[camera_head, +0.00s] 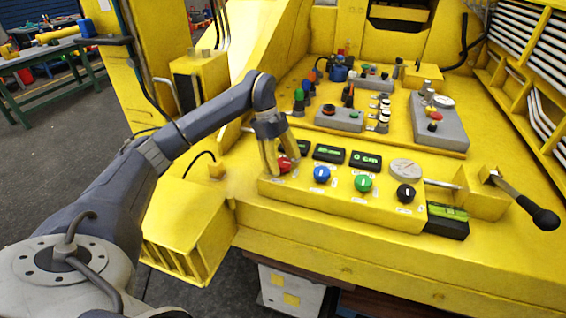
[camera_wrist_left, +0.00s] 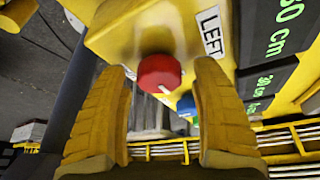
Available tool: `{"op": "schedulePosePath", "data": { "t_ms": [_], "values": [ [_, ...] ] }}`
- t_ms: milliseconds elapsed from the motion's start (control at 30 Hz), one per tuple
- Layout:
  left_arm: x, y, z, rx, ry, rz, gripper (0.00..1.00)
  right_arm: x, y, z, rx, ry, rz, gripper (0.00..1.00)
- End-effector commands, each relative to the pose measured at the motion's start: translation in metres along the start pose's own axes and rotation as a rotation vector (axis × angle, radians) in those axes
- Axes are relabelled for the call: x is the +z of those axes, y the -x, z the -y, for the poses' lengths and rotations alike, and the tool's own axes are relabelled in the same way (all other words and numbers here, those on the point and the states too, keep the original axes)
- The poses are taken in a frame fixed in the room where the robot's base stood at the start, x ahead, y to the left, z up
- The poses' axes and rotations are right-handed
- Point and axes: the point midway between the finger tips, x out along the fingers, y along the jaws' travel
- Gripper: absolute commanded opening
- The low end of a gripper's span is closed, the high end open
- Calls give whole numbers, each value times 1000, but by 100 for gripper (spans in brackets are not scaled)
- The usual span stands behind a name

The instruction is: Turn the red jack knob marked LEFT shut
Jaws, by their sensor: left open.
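The red jack knob (camera_head: 284,165) sits at the left end of the yellow knob panel (camera_head: 335,205). In the left wrist view the red knob (camera_wrist_left: 160,73) shows a pale pointer line, beside a white label reading LEFT (camera_wrist_left: 211,33). My left gripper (camera_head: 281,160) is at the red knob in the head view. In the left wrist view its two yellow fingers (camera_wrist_left: 165,95) are open, one on each side of the knob, with gaps visible between the fingers and the knob. My right gripper is in neither view.
Right of the red knob are a blue knob (camera_head: 321,174), a green knob (camera_head: 363,183) and a black knob (camera_head: 405,193). Green displays (camera_head: 328,153) stand behind them. A black-handled lever (camera_head: 535,212) is at the right. A grey control box (camera_head: 440,122) stands further back.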

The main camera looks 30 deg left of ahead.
Motion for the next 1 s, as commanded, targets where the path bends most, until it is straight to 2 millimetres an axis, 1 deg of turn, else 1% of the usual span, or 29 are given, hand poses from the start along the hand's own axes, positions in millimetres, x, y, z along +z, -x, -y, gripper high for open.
{"op": "schedulePosePath", "data": {
  "t_ms": [300, 767, 800, 1000],
  "values": [
    [0, -1, 0, 0, 0, 0, 64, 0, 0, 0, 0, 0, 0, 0],
    [0, -1, 0, 0, 0, 0, 11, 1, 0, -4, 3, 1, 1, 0],
    [0, -1, 0, 1, 0, 0, 9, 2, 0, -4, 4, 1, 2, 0],
    [0, -1, 0, 2, -2, 0, 8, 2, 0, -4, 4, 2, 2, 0]
  ]
}}
